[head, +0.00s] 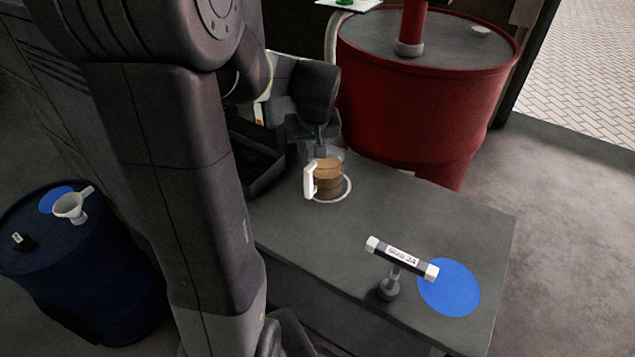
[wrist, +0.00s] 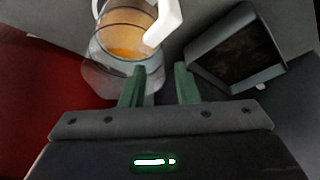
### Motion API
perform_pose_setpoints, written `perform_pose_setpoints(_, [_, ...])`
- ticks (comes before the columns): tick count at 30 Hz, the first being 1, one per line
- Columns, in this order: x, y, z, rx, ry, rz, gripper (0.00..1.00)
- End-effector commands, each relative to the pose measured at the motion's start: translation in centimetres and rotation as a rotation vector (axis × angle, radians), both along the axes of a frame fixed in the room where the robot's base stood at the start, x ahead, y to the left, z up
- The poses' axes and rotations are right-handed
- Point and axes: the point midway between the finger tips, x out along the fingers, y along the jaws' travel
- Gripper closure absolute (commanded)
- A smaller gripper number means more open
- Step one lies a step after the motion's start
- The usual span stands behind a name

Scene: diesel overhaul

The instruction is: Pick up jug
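The jug (head: 327,179) is a clear vessel with brown-orange liquid and a white handle (head: 309,182). It stands upright on the grey table, within a white ring, in the head view. In the wrist view the jug (wrist: 122,42) is at the upper left, its white handle (wrist: 166,22) pointing right. My gripper (wrist: 160,80) has its two green fingers apart with nothing between them. The left finger overlaps the jug's edge in the picture; I cannot tell whether they touch. In the head view my gripper (head: 319,150) is just above and behind the jug, its fingers partly hidden.
A black tray (wrist: 238,48) lies right of the fingers in the wrist view. A red drum (head: 430,105) stands behind the table. A labelled cylinder on a stand (head: 402,258) and a blue disc (head: 449,288) occupy the table's front right. A blue drum (head: 75,265) holds a funnel (head: 72,207).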

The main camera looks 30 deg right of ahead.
Motion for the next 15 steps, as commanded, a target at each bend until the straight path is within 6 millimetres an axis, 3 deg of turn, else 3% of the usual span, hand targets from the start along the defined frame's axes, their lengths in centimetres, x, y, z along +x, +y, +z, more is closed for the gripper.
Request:
perform_pose_setpoints(9, [1.2,-0.3,-4.1,0.003,0.003,0.000,0.72])
perform_pose_setpoints(15, [1.5,-0.5,-4.8,0.001,0.001,-0.001,0.72])
